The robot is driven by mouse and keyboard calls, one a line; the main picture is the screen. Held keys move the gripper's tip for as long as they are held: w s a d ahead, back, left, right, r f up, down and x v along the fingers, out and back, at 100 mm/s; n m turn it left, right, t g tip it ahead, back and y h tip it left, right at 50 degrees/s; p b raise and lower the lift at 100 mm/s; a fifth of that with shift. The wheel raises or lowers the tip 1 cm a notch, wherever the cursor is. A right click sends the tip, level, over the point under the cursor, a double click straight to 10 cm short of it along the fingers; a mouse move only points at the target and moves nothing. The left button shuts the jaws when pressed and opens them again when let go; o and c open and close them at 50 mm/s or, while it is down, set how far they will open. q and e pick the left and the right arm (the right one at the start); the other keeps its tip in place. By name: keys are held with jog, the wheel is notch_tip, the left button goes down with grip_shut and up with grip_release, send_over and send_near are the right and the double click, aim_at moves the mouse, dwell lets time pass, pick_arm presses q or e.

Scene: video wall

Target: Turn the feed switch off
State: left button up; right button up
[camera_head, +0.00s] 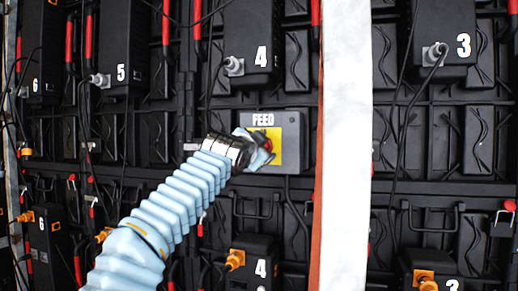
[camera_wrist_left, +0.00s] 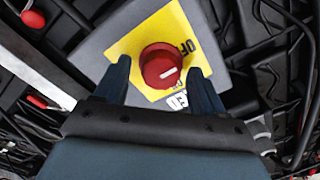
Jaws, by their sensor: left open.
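The feed switch is a red round knob (camera_wrist_left: 160,66) with a white mark, on a yellow plate (camera_wrist_left: 128,45) on a grey box (camera_head: 291,135) labelled FEED. In the left wrist view the letters "OF" show on the plate to the right of the knob. My left gripper (camera_wrist_left: 160,80) is open, with one finger on each side of the knob's lower part. I cannot tell whether the fingers touch it. In the head view my left gripper (camera_head: 262,150) covers much of the plate and most of the knob. My right gripper is not in view.
A white upright post (camera_head: 345,140) with an orange edge stands right of the box. Black numbered units, such as the upper 4 (camera_head: 250,45) and the lower 4 (camera_head: 252,262), surround it. Cables and handles hang across the black panels.

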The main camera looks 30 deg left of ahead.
pick_arm(q)
jog(key=b+v, duration=0.4)
jog(key=v, duration=0.9)
jog(key=shift+s+b, duration=0.35)
jog(key=shift+s, duration=0.05)
